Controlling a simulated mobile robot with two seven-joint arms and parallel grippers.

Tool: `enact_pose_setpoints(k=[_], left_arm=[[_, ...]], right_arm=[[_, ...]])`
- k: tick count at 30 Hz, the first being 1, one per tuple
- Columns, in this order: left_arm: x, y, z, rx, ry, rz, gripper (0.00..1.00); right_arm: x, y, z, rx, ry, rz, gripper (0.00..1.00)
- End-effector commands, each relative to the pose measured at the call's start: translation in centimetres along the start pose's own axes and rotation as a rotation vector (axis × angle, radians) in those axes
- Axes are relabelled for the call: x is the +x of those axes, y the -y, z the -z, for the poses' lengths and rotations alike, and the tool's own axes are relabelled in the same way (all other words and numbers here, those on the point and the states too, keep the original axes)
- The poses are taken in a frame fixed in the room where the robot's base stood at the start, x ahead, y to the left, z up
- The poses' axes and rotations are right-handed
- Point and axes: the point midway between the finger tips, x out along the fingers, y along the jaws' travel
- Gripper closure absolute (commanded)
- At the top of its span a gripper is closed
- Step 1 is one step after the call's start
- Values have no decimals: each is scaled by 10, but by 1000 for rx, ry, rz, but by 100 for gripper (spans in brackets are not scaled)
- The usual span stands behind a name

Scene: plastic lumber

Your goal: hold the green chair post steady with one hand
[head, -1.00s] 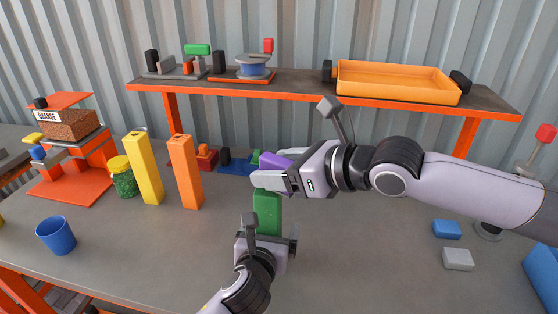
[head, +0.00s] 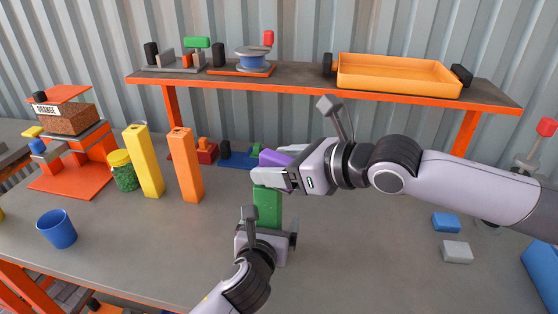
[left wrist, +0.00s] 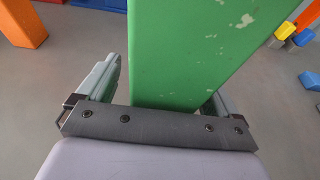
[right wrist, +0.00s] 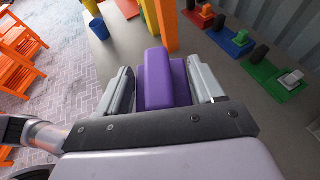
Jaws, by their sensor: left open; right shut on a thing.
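The green chair post (head: 267,207) stands upright on the table in the middle of the head view. My left gripper (head: 265,230) is open at its near side. In the left wrist view the post (left wrist: 195,50) stands between the two open fingers, with a gap visible at its left side. My right gripper (head: 268,176) is shut on a purple block (head: 276,157), which also shows between its fingers in the right wrist view (right wrist: 165,80). It is at the post's top and hides that end. I cannot tell whether the block touches the post.
An orange post (head: 186,165) and a yellow post (head: 144,160) stand to the left, near a green jar (head: 123,172) and a blue cup (head: 57,230). A shelf (head: 300,90) with an orange tray (head: 398,78) runs behind. Blue (head: 446,222) and white blocks (head: 457,252) lie right.

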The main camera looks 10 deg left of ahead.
Motion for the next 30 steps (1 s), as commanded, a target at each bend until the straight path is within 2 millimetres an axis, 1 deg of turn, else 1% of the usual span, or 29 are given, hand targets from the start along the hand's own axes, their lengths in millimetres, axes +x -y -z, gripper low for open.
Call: enact_pose_setpoints(k=[18, 21, 30], left_arm=[[0, 0, 0, 0, 0, 0, 6], [0, 0, 0, 0, 0, 0, 6], [0, 0, 0, 0, 0, 0, 6]], right_arm=[[5, 0, 12, 1, -1, 0, 71], [6, -1, 11, 0, -1, -1, 71], [27, -11, 4, 0, -5, -2, 71]])
